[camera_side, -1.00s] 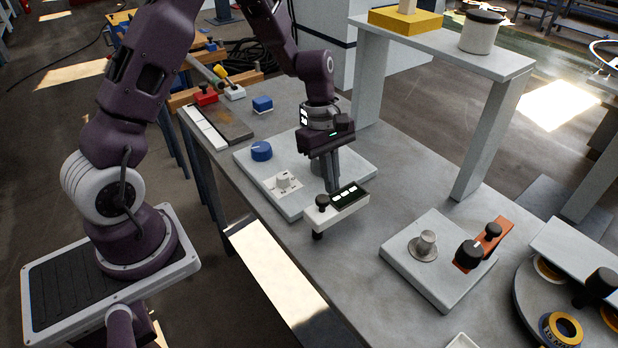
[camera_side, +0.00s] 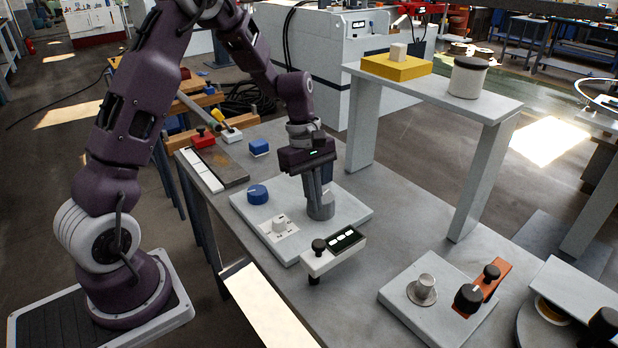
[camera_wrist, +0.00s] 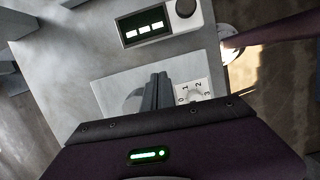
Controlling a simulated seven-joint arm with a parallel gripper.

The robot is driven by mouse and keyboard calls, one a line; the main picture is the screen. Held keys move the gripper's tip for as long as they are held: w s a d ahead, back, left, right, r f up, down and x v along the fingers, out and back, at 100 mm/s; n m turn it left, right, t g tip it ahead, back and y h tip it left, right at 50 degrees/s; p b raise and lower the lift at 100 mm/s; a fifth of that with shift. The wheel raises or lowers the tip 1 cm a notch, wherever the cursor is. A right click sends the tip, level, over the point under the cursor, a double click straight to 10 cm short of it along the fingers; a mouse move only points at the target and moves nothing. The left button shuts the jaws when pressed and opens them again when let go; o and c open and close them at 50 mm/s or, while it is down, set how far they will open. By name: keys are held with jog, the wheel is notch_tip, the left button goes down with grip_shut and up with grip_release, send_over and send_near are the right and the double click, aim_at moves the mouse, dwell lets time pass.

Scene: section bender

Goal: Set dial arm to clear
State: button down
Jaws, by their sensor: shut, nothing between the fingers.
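Nothing in view is labelled as the dial arm. An orange arm (camera_side: 490,279) with two black knobs lies on a grey plate (camera_side: 400,293) at the right, beside a metal post (camera_side: 426,288). A white bar (camera_side: 334,253) with a black knob and a dark three-mark display stands at the panel's front edge; it shows at the top of the wrist view (camera_wrist: 160,22). My gripper (camera_side: 319,195) is shut and empty, pointing down at a grey cylinder (camera_side: 321,211); whether they touch is unclear. The wrist view shows its closed fingers (camera_wrist: 157,92) beside a numbered white dial (camera_wrist: 192,92).
The light panel (camera_side: 255,225) carries a blue knob (camera_side: 257,194) and the white dial (camera_side: 279,226). A grey raised shelf (camera_side: 498,107) behind holds a yellow block (camera_side: 396,67) and a white pot (camera_side: 467,78). A blue block (camera_side: 259,147) sits at the back left.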

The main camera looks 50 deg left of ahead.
jog(key=v, duration=0.6)
jog(key=shift+r, duration=0.25)
jog(key=s+d+r+m+t+y, duration=0.1)
jog(key=s+d+r+m+t, duration=0.1)
jog(key=s+d+r+m, duration=0.35)
jog(key=s+d+r+m+t+y, duration=0.1)
jog(key=s+d+r+m+t, duration=0.1)
jog(key=s+r+m, duration=0.7)
jog(key=s+f+m+t, duration=0.1)
jog(key=s+f+m, duration=0.1)
jog(key=s, duration=0.7)
jog(key=shift+d+f+m+t+y, duration=0.3)
jog(key=shift+d+m+t+y, duration=0.1)
jog(key=shift+m, duration=0.05)
